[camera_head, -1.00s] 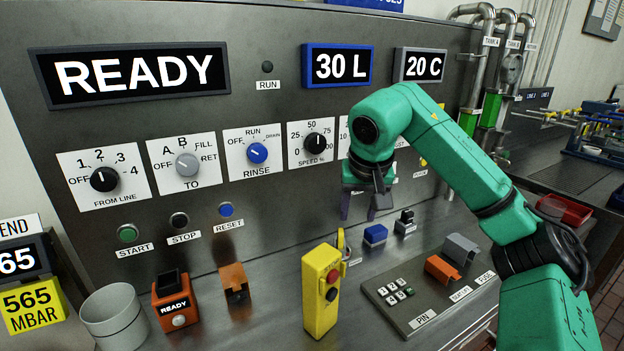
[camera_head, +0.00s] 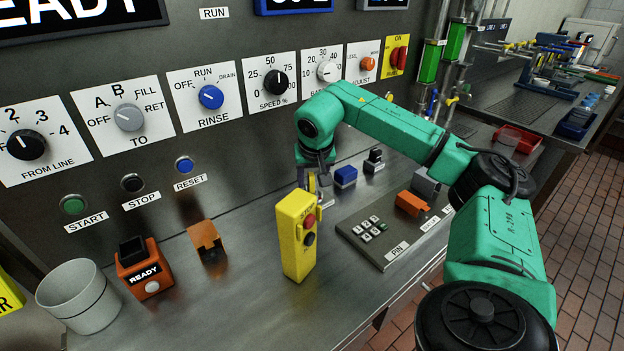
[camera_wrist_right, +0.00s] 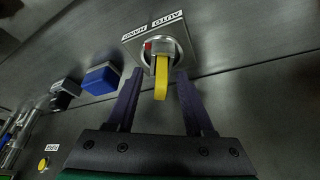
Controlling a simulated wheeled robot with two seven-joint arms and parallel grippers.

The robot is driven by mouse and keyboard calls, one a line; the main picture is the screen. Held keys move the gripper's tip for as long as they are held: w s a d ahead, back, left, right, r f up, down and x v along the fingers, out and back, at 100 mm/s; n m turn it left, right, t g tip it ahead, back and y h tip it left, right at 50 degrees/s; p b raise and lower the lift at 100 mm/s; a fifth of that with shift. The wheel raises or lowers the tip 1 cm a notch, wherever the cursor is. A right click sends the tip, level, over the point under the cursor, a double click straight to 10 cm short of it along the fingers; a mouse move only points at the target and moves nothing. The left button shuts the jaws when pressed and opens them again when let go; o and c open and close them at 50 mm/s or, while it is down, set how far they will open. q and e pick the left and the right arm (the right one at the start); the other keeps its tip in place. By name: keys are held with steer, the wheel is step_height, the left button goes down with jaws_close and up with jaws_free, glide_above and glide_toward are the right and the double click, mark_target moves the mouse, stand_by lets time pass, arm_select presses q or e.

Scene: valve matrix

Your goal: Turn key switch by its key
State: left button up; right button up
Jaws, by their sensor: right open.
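The key switch shows in the right wrist view as a square metal plate (camera_wrist_right: 181,54) with a round lock, marked HAND and AUTO. A yellow key (camera_wrist_right: 161,80) stands out of the lock toward the camera. My right gripper (camera_wrist_right: 158,76) is open, with one dark finger on each side of the key and a gap to it. In the head view my right gripper (camera_head: 316,182) is low behind the yellow stop box, which hides most of the key switch. My left gripper is not in view.
The yellow stop box (camera_head: 296,240) stands close in front of my right gripper. A blue block (camera_head: 346,176) and a PIN keypad (camera_head: 372,232) lie to its right. An orange READY box (camera_head: 143,268) and a grey cup (camera_head: 77,298) stand at left.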

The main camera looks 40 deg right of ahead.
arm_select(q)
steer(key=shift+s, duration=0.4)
arm_select(e)
steer(key=shift+w+f, duration=0.1)
steer(key=shift+f, duration=0.05)
